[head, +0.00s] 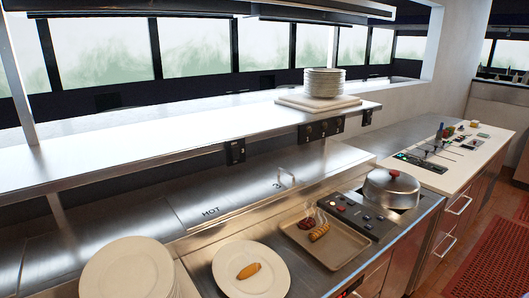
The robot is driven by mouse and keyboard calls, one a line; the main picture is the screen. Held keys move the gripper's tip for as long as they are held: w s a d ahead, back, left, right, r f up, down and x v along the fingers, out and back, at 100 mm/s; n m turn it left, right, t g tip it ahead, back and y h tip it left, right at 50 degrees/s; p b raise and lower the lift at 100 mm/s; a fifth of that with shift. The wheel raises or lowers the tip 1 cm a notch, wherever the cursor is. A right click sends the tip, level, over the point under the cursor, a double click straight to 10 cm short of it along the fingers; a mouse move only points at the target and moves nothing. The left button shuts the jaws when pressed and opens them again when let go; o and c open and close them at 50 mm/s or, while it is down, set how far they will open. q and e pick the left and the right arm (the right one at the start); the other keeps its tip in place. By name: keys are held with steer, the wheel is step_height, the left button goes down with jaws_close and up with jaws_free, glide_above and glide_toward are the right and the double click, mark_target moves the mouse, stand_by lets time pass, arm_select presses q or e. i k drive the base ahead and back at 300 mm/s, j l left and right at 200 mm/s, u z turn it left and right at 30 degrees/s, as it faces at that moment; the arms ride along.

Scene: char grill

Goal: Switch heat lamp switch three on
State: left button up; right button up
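Neither of my grippers shows in the head view. Black switch boxes sit along the front edge of the long steel shelf (120,150): a small one (235,152) left of centre, a wider one (320,129) with several knobs or switches, and a small one (367,117) at the right end. I cannot tell which of them is heat lamp switch three, nor whether any is on. A long dark fixture (320,15) hangs above the shelf; no glow shows on it.
Below are a plate stack (125,268), a plate with food (250,284), a tray (345,245), a black button panel (345,212) and a domed lid (391,188). Plates (324,82) stand on the shelf. A red mat (480,255) lies on the floor at right.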

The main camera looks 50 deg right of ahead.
mark_target(235, 150)
steer(key=z, duration=1.25)
